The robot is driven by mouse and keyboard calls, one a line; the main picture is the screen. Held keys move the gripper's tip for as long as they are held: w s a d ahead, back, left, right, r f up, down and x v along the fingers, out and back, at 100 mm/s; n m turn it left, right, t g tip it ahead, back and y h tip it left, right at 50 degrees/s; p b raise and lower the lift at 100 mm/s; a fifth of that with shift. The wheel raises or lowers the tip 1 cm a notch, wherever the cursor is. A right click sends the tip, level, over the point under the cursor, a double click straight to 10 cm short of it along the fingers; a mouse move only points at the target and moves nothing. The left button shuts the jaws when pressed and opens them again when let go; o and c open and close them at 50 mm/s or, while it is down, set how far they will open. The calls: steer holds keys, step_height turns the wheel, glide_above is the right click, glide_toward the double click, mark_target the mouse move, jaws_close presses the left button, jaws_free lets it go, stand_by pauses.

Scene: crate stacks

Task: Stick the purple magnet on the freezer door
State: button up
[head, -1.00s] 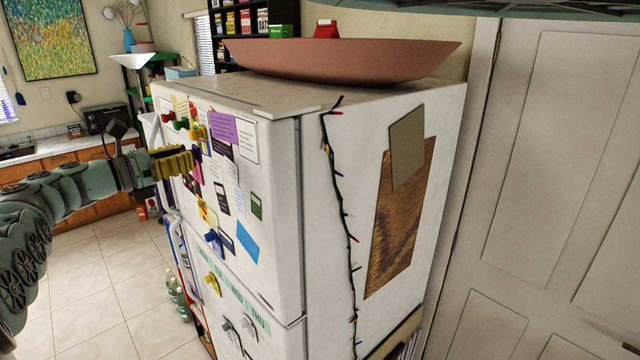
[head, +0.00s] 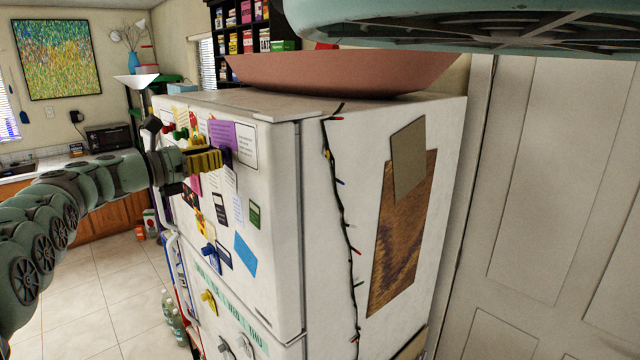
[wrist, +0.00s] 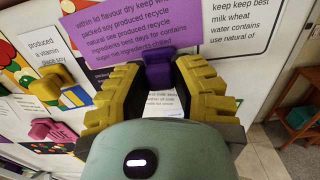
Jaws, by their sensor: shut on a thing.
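The purple magnet (wrist: 158,72) is between my gripper's yellow fingertips in the wrist view. My gripper (wrist: 158,80) is shut on it. In the head view my gripper (head: 220,159) is at the upper part of the white freezer door (head: 280,200), just below a purple paper note (head: 222,135). The magnet shows there only as a small dark purple patch (head: 227,157) at the fingertips. It is right in front of the door; I cannot tell whether it touches. My fingers hide part of the door behind them.
The door carries several papers and magnets, including a blue note (head: 246,253) and a yellow magnet (head: 209,301). In the wrist view a pink magnet (wrist: 42,130) is at the left. A large brown bowl (head: 340,72) stands on the fridge top.

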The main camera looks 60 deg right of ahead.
steer(key=shift+o, duration=0.2)
steer(key=shift+s+d, duration=0.15)
steer(key=shift+d, duration=0.3)
stand_by(0.9)
steer(key=o, duration=1)
steer(key=shift+c, duration=0.2)
steer(key=p+v, duration=0.5)
steer(key=v, duration=0.2)
steer(key=shift+a, duration=0.1)
